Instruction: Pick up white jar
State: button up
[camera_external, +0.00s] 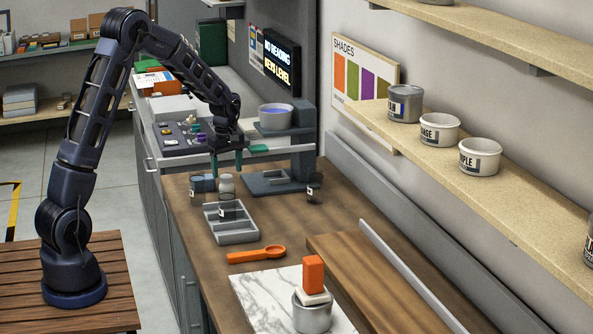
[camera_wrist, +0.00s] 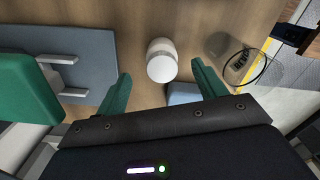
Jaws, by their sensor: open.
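The white jar (camera_external: 226,184) stands upright on the brown wooden counter, behind the grey tray. It also shows in the wrist view, where the white jar (camera_wrist: 161,60) is seen from above at the upper middle. My gripper (camera_external: 226,161) is above it, with its two green fingers pointing down. In the wrist view my gripper (camera_wrist: 160,74) is open and empty, and the jar appears between and a little beyond the fingertips. The fingers look apart from it.
A grey compartment tray (camera_external: 238,238) holds a dark jar. A grey stand (camera_external: 268,184) with a bowl above is at the right, and another dark jar (camera_external: 314,190) is beside it. An orange scoop (camera_external: 257,254) lies nearer. A clear labelled vessel (camera_wrist: 236,60) shows right in the wrist view.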

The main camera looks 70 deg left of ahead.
aim_at(226, 176)
jog(key=shift+s+a+f, duration=0.1)
jog(key=shift+f, duration=1.45)
jog(key=shift+s+a+f, duration=0.1)
jog(key=shift+f, duration=1.45)
jog(key=shift+c, duration=0.4)
jog(key=c, duration=1)
